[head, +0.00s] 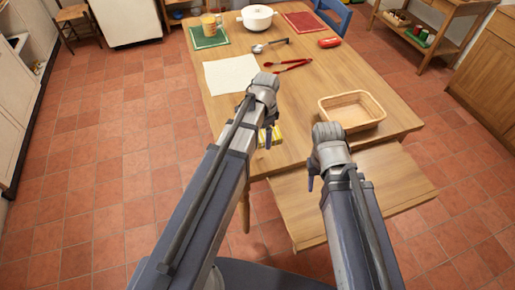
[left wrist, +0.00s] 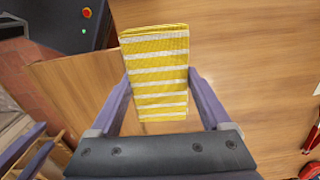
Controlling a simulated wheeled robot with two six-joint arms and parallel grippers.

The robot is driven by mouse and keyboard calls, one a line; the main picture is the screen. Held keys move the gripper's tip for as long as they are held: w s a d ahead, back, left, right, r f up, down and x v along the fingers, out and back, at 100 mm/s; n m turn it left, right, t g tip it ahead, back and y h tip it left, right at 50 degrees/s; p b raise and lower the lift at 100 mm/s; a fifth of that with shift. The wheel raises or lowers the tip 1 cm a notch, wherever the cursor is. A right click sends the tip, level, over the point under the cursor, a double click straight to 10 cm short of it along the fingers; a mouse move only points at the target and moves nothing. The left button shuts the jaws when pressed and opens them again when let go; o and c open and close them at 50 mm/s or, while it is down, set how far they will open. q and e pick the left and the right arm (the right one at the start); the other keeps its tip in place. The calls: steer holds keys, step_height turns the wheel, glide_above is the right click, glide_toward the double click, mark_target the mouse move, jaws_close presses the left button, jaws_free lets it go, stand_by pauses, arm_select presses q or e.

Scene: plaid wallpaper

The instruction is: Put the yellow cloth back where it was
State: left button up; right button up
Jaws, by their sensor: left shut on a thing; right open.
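The yellow cloth (left wrist: 158,95) is folded, with white stripes. In the left wrist view it sits between the two fingers of my left gripper (left wrist: 160,74), which is shut on it. In the head view part of the cloth (head: 276,134) shows beside my left arm, near the table's front left edge; the arm hides the rest and most of the gripper. I cannot tell whether the cloth touches the wood. My right gripper (head: 312,182) is open, over the lower wooden surface at the table's front; my arm partly hides it.
The wooden table (head: 330,78) holds a wicker basket (head: 376,122), white sheet (head: 219,76), red tongs (head: 290,65), ladle (head: 270,46), white pot (head: 257,22), red item (head: 330,42), green mat (head: 222,40) and red mat (head: 304,21). The lower wooden surface (head: 395,180) is clear.

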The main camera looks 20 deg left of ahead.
arm_select(q)
steer(key=shift+a+r+n, duration=0.15)
steer(key=shift+a+r, duration=0.15)
steer(key=shift+a, duration=0.2)
steer(key=shift+a+r+n, duration=0.15)
steer(key=shift+a+r, duration=0.1)
steer(key=shift+a, duration=0.25)
steer(key=b, duration=0.6)
glide_above(259, 154)
step_height(259, 154, down, 6)
steer(key=shift+f, duration=0.25)
arm_select(e)
step_height(259, 154, down, 6)
steer(key=shift+r, duration=0.25)
arm_select(q)
step_height(259, 154, down, 4)
steer(key=b, duration=0.3)
steer(key=shift+r+b, duration=0.15)
steer(key=shift+b, duration=0.25)
arm_select(e)
step_height(259, 154, down, 4)
steer(key=shift+r, duration=0.2)
steer(key=shift+f, duration=0.2)
arm_select(q)
steer(key=o, duration=1)
steer(key=shift+s+d, duration=0.1)
arm_select(e)
steer(key=shift+r, duration=0.15)
